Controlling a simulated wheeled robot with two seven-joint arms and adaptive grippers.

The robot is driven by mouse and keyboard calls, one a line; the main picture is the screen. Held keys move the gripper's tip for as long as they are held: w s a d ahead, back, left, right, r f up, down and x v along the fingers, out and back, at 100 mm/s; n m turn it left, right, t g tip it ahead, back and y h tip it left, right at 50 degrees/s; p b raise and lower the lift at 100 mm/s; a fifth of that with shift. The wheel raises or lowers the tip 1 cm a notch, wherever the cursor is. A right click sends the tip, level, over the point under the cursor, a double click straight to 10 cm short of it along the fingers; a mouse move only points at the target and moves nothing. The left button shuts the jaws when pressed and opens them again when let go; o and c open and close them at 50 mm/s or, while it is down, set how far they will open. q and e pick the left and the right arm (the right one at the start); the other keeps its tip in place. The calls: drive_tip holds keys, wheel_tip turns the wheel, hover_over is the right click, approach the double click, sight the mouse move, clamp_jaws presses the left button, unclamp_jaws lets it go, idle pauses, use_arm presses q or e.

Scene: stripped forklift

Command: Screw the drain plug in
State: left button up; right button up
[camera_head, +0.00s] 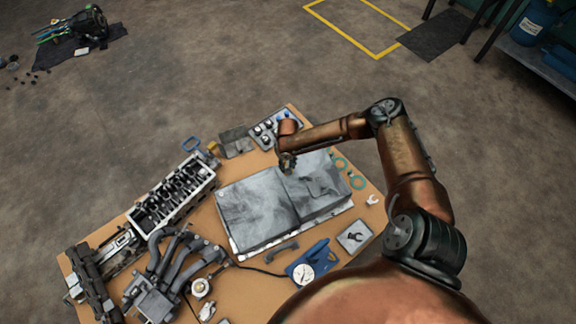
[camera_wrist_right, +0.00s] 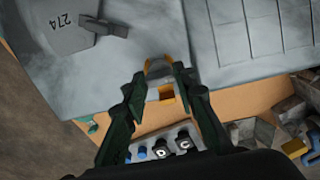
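The grey oil pan (camera_head: 255,210) lies on the wooden table, with a shallow part at left and a raised part at right. My right gripper (camera_head: 287,162) is over the pan's far edge, pointing down. In the right wrist view its dark green fingers (camera_wrist_right: 160,78) lean inward over the pan (camera_wrist_right: 180,40) edge. A small grey and orange-yellow shape shows between them; I cannot tell whether it is a held piece or part of the fingertips. I cannot make out the drain plug. The pan's raised part (camera_wrist_right: 85,20) carries the number 274 and a dark tab. My left gripper is not in view.
A tray of small parts (camera_head: 275,128) is beyond the pan. A cylinder head (camera_head: 172,193) and manifold pipes (camera_head: 180,258) crowd the table's left. A blue gauge tool (camera_head: 312,264), a small tray (camera_head: 355,236) and green rings (camera_head: 357,182) lie around the pan.

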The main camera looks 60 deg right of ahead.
clamp_jaws()
drive_tip(key=m+p, duration=0.2)
drive_tip(key=m, duration=0.1)
drive_tip(key=m+p, duration=0.1)
drive_tip(key=p, duration=0.1)
drive_tip(key=shift+r, duration=0.25)
drive_tip(key=shift+f+m+p, duration=0.1)
drive_tip(key=shift+m+p, duration=0.45)
drive_tip(key=shift+m, duration=0.45)
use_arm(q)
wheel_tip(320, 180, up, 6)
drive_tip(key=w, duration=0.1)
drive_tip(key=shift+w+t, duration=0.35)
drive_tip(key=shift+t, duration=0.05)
use_arm(e)
drive_tip(key=shift+d+f, duration=0.1)
drive_tip(key=shift+f, duration=0.1)
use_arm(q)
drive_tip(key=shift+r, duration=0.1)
